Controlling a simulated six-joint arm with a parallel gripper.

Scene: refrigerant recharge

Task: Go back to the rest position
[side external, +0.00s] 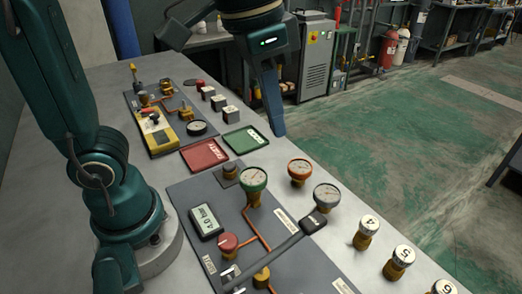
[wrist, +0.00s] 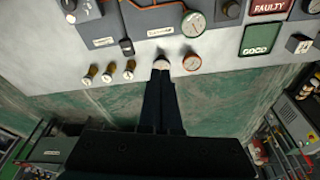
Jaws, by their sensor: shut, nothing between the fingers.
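My gripper (side external: 274,131) hangs in the air above the bench, its two blue fingers pressed together, pointing down and empty. In the wrist view the shut fingers (wrist: 161,68) reach toward the bench's edge, close to a gauge beside the red-rimmed gauge (wrist: 192,61). In the side external view the green-rimmed gauge (side external: 253,180), orange-rimmed gauge (side external: 300,170) and grey gauge (side external: 327,196) stand below the gripper. My gripper appears apart from all of them.
The bench holds a red FAULTY tray (side external: 204,155), a green GOOD tray (side external: 244,139), a panel with pipes and a digital readout (side external: 206,220), and a yellow device (side external: 158,139). Numbered brass fittings (side external: 366,231) line the front edge. Green floor beyond is open.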

